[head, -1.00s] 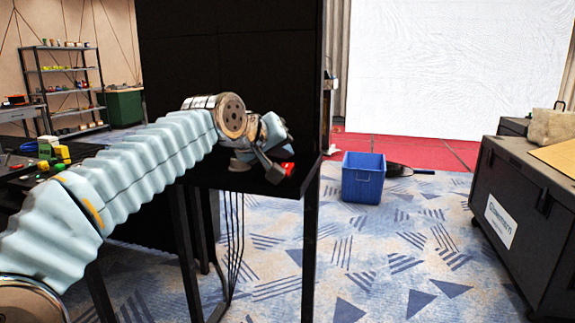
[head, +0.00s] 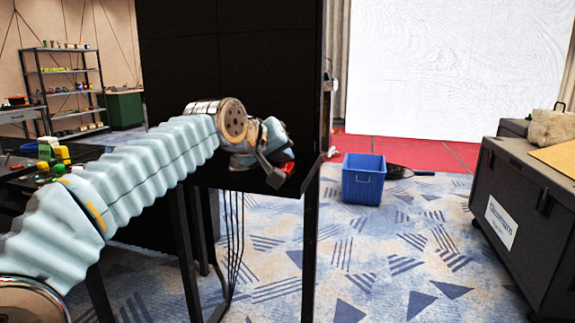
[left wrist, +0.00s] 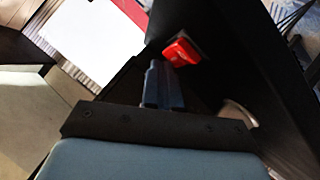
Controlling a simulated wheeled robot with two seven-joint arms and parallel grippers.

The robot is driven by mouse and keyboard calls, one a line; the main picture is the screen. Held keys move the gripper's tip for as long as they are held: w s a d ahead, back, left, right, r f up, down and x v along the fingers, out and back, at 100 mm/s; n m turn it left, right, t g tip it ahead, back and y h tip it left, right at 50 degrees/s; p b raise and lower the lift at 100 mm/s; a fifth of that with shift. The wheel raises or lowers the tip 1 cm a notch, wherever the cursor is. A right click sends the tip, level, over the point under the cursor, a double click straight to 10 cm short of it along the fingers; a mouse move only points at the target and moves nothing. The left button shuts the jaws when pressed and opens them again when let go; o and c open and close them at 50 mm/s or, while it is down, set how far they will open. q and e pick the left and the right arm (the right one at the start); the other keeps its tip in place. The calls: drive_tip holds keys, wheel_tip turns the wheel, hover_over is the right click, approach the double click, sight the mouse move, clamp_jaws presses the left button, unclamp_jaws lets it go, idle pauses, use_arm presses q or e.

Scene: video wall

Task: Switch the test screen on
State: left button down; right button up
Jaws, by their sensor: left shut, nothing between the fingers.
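A dark screen panel (head: 232,75) stands upright at the back of a black stand in the head view; its face is black. A small red switch-like part (head: 288,168) sits on the black shelf below it, partly hidden by my left gripper (head: 274,180). In the left wrist view the red part (left wrist: 183,52) is just beyond the tips of my left gripper (left wrist: 156,82), slightly to their right. The fingers are shut and empty. I cannot tell whether they touch it. My right gripper is not in view.
The black shelf (head: 262,186) stands on thin legs with hanging cables. A blue bin (head: 362,180) is on the carpet to the right. A dark case (head: 525,205) stands at the far right. A large white wall panel (head: 440,70) is behind. Open carpet lies between.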

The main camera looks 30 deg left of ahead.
use_arm(q)
drive_tip(key=shift+f, duration=0.2)
drive_tip(key=shift+r, duration=0.15)
idle(0.3)
drive_tip(key=shift+s+d+r+p, duration=0.1)
drive_tip(key=shift+s+r+p, duration=0.1)
drive_tip(key=shift+r+p, duration=0.4)
drive_tip(key=shift+r, duration=0.15)
drive_tip(key=shift+s+r+p, duration=0.2)
drive_tip(key=shift+r+p, duration=0.25)
drive_tip(key=shift+r, duration=0.1)
drive_tip(key=shift+s+r+p, duration=0.15)
drive_tip(key=shift+r+p, duration=0.3)
drive_tip(key=shift+r, duration=0.1)
drive_tip(key=shift+s+d+r+p, duration=0.1)
drive_tip(key=shift+s+r+p, duration=0.1)
drive_tip(key=shift+r+p, duration=0.35)
drive_tip(key=shift+s+d+r+p, duration=0.1)
drive_tip(key=shift+s+r+p, duration=0.15)
drive_tip(key=shift+r, duration=0.45)
drive_tip(key=shift+f, duration=0.1)
